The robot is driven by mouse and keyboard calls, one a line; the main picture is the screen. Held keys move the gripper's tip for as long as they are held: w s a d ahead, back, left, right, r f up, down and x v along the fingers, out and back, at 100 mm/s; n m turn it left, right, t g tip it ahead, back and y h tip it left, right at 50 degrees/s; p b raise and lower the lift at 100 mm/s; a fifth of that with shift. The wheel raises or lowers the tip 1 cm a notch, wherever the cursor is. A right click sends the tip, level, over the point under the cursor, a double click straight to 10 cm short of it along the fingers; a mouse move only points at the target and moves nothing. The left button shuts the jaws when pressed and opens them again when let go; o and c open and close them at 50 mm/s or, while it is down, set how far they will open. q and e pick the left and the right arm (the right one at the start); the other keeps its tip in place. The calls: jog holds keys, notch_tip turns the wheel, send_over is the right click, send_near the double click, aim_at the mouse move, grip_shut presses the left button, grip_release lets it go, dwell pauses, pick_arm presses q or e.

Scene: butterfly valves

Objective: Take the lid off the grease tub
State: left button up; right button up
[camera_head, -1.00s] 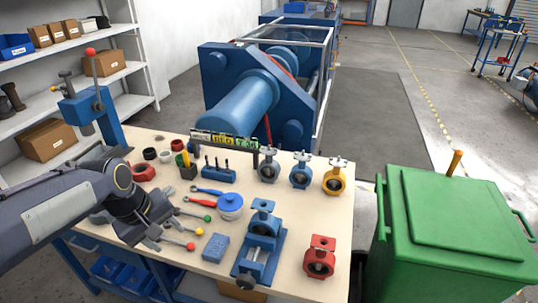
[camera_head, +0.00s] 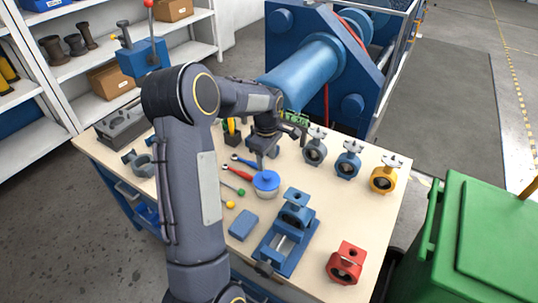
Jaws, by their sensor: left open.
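The grease tub (camera_head: 266,191) stands upright on the wooden workbench (camera_head: 335,220), with its round blue lid (camera_head: 266,179) on top. My left arm comes up from the bottom and bends over the bench. My left gripper (camera_head: 281,148) is open and empty, seen just above and behind the tub in the picture. It looks apart from the lid, though its exact height is hard to judge. My right gripper is not in view.
A blue vise (camera_head: 284,243) and a blue block (camera_head: 243,225) are in front of the tub. Red-handled and blue-handled tools (camera_head: 238,171) lie left of it. Several valves (camera_head: 348,165) stand to the right, and a red one (camera_head: 346,263) at the front. A green bin (camera_head: 478,240) is beside the bench.

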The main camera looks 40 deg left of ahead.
aim_at(267, 175)
pick_arm(q)
jog(key=shift+f+b, duration=2.25)
jog(key=shift+f, duration=1.25)
grip_shut()
